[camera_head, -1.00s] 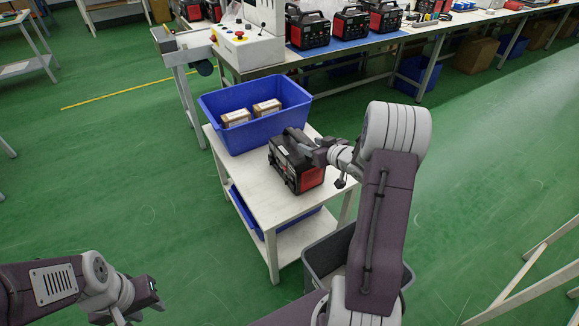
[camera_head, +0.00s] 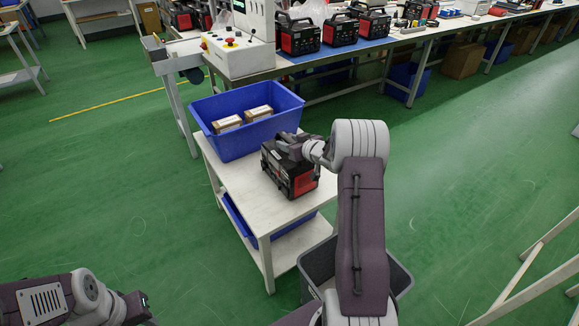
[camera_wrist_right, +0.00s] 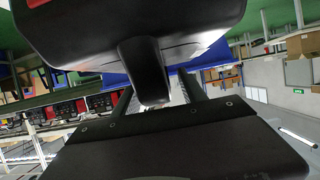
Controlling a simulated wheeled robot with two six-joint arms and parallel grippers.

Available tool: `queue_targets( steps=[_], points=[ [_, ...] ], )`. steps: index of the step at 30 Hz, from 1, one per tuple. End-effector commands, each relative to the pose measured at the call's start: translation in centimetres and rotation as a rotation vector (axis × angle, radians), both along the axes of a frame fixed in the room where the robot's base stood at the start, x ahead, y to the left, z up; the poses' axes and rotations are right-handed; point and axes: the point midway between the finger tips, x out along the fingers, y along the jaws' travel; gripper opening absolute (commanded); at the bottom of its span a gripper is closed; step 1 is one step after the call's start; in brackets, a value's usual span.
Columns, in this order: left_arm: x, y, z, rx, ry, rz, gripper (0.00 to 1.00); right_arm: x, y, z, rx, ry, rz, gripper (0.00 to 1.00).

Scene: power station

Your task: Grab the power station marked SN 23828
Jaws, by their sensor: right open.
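A black and red power station (camera_head: 300,182) stands on the top of the white cart (camera_head: 240,190). No SN marking is readable on it. My right gripper (camera_head: 286,146) is at its top handle. In the right wrist view the black handle (camera_wrist_right: 146,72) lies between the two open fingers of my right gripper (camera_wrist_right: 158,95). My left gripper (camera_head: 142,304) is low at the left, away from the cart, and its jaws are too unclear to judge. Other black and red power stations (camera_head: 298,36) stand on the long bench behind.
A blue bin (camera_head: 228,146) with two small boxes (camera_head: 243,117) stands on the cart beside the power station. Another blue bin (camera_head: 245,222) is on the lower shelf. A grey bin (camera_head: 318,270) is on the floor right of the cart. Green floor is open on both sides.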

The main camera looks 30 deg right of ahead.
Motion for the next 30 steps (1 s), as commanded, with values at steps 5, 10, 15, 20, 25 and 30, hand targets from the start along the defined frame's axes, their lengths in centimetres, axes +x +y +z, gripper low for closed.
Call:
queue_targets(
  steps=[5,10,15,20,25,30],
  points=[
    [0.0,0.0,0.05,0.0,0.0,0.0,0.36,-0.04,0.01,0.06,0.0,0.0,0.0,0.3],
    [0.0,0.0,0.05,0.0,0.0,0.0,0.36,-0.05,0.01,0.05,0.0,0.0,0.0,0.0],
    [0.0,0.0,0.05,0.0,0.0,0.0,0.36,-0.06,0.01,0.05,0.0,0.0,0.0,0.0],
    [0.01,0.0,0.04,0.0,0.0,0.0,0.36,-0.07,0.02,0.05,0.0,0.0,0.0,0.0],
    [0.01,0.0,0.04,0.0,0.0,0.0,0.36,-0.06,0.02,0.04,0.0,0.0,0.0,0.0],
    [0.01,0.0,0.04,0.0,0.0,0.0,0.36,-0.06,0.02,0.04,0.0,0.0,0.0,0.0]
  ],
)
